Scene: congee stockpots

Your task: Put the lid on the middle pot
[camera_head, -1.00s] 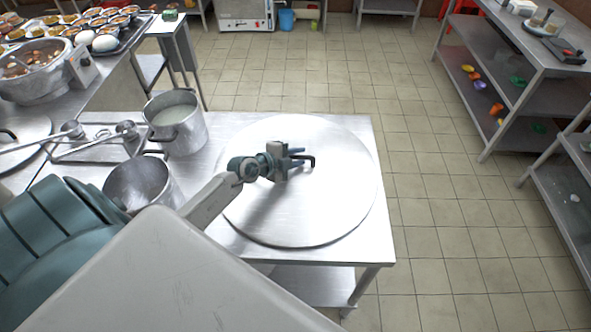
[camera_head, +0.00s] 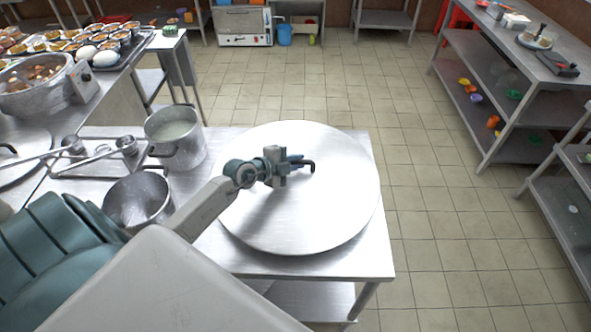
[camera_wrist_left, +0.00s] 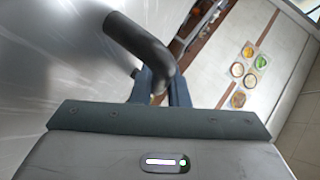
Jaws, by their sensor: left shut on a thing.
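A large round metal lid (camera_head: 330,215) appears a little above the steel table (camera_head: 365,262), its far rim overlapping the table's back edge. My left gripper (camera_head: 297,166) is shut on the lid's dark bent handle (camera_head: 311,165). In the left wrist view, the fingers (camera_wrist_left: 160,85) close around the dark handle (camera_wrist_left: 135,38), with the shiny lid (camera_wrist_left: 45,60) beside it. A pot of whitish liquid (camera_head: 190,152) and an empty-looking pot (camera_head: 140,203) stand left of the lid. Which pot is the middle one cannot be told. My right gripper is not in view.
Another round lid with a dark handle (camera_head: 22,172) shows at the left edge. Ladles (camera_head: 100,165) lie near the pots. A counter with food trays (camera_head: 110,45) is at upper left. Steel shelves (camera_head: 515,100) stand at right. The tiled floor between (camera_head: 430,200) is clear.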

